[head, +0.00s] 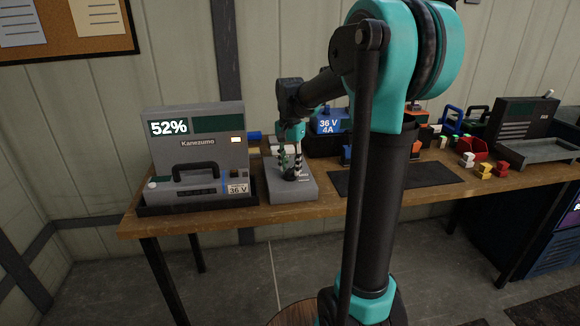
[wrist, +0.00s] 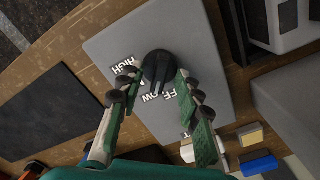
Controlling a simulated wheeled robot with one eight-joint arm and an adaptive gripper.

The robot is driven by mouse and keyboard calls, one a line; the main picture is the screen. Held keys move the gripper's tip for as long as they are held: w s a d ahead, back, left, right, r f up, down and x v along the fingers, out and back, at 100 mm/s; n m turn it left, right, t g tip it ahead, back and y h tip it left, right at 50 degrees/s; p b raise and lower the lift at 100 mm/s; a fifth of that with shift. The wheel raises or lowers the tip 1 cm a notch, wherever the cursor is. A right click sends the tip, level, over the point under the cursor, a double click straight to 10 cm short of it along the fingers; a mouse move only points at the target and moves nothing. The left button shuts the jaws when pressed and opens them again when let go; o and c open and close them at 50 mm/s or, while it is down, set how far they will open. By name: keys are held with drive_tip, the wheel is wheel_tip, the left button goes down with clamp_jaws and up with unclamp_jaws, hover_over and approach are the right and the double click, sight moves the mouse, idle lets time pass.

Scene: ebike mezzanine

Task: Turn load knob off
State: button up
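The load knob (wrist: 158,68) is a round black knob on top of a flat grey box (wrist: 205,45) in the wrist view. White labels beside it read HIGH, OFF and LOW, partly covered by the knob and a finger. I cannot tell clearly which label the knob points to. My gripper (wrist: 155,82) is open, with one finger on each side of the knob's near edge; contact is not clear. In the head view my gripper (head: 291,165) points down over the grey box (head: 296,194), and the knob is mostly hidden behind it.
A grey Kanezumo unit (head: 212,147) showing 52% stands left of the box. A 36 V 4A blue-faced unit (head: 328,121) stands behind it. A dark mat (head: 425,177) lies to the right. Small coloured parts and a red bin (head: 474,148) are farther right on the wooden bench.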

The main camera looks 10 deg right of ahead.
drive_tip(key=shift+f, duration=0.1)
clamp_jaws()
drive_tip(key=shift+n, duration=0.3)
drive_tip(key=n, duration=0.3)
drive_tip(key=shift+n, duration=2.1)
unclamp_jaws()
